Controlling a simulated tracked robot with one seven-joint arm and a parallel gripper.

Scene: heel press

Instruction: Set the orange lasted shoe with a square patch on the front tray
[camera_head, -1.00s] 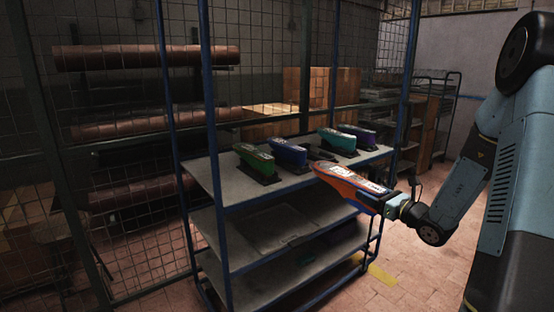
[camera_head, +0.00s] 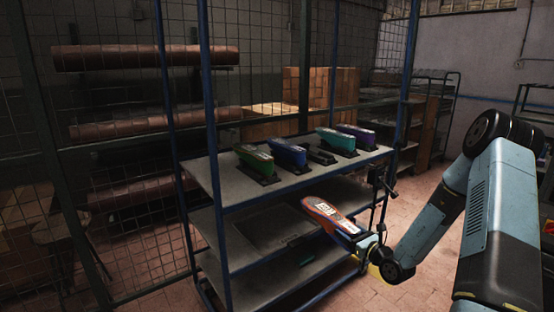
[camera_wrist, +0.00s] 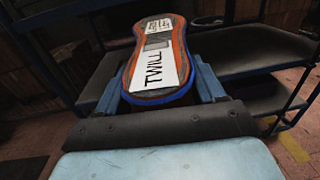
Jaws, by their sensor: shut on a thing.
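The orange lasted shoe (camera_head: 328,212) is in my gripper (camera_head: 364,240), clear of the rack's top shelf and lower in the head view than that shelf's front edge. In the wrist view the shoe (camera_wrist: 178,72) points away from me with its sole side up. It has an orange rim, a white label reading TWILL, a small grey square and a second white label. The blue fingers (camera_wrist: 158,88) close on both its sides. I cannot make out a front tray for certain.
The blue-framed rack's top shelf (camera_head: 225,185) holds green (camera_head: 255,158), blue (camera_head: 288,153), teal (camera_head: 337,139) and purple (camera_head: 357,134) lasted shoes. A bare dark stand (camera_head: 320,156) sits between blue and teal. The middle shelf (camera_head: 240,235) looks mostly bare. Rack posts stand close by.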

